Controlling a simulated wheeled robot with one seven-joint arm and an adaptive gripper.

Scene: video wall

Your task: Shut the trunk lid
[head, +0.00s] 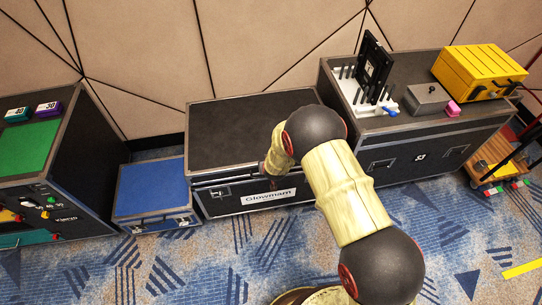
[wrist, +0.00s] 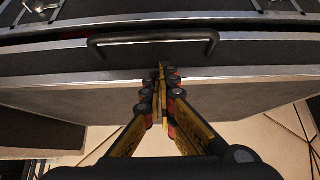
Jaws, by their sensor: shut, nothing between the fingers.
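The trunk is the black case labelled "Glowmann" (head: 262,197) in the middle of the head view. Its flat dark lid (head: 240,130) lies almost level over the body. In the wrist view the lid (wrist: 85,100) has a metal edge and a dark handle (wrist: 125,39) on its front face. A dark line runs between lid and body; I cannot tell whether the lid is fully down. My gripper (wrist: 161,72) is shut and empty, its fingertips at the lid's front edge beside the handle. I cannot tell if they touch. In the head view my arm mostly hides the gripper.
A blue case (head: 152,187) stands left of the trunk, with a black console (head: 75,150) beyond it. At right, a large black case (head: 425,155) carries a grey box (head: 427,99) and a yellow crate (head: 480,70). Patterned carpet (head: 215,260) is clear in front; a panelled wall stands behind.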

